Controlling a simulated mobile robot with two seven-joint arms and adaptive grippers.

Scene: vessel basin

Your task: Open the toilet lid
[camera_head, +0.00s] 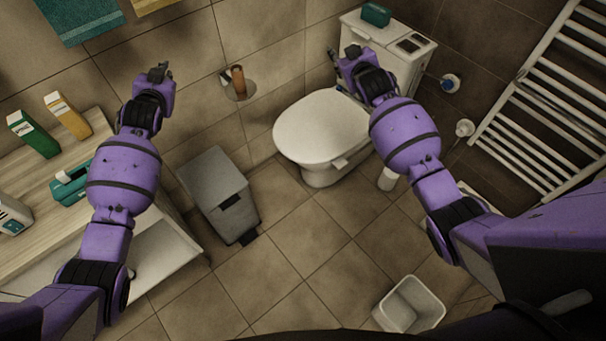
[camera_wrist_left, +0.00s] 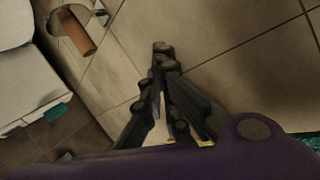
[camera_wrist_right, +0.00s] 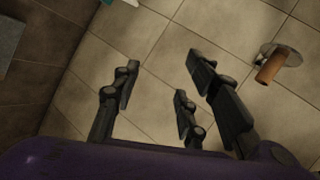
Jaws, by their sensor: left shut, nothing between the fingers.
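The toilet lid (camera_head: 322,125) is white and lies closed on the bowl, in the middle of the head view. A small pale tab (camera_head: 341,161) sticks out at its near edge. My right gripper (camera_head: 342,55) is in front of the cistern (camera_head: 398,78), above the far end of the lid and apart from it in the picture. Its fingers stand apart and are empty in the right wrist view (camera_wrist_right: 160,88). My left gripper (camera_head: 161,70) is shut and empty, well left of the toilet by the tiled wall; its fingertips meet in the left wrist view (camera_wrist_left: 162,48).
A paper roll holder (camera_head: 237,82) is on the wall between the grippers. A grey bin (camera_head: 218,190) stands left of the toilet. A towel radiator (camera_head: 550,100) is at right, a white basket (camera_head: 409,305) on the floor. The floor before the toilet is clear.

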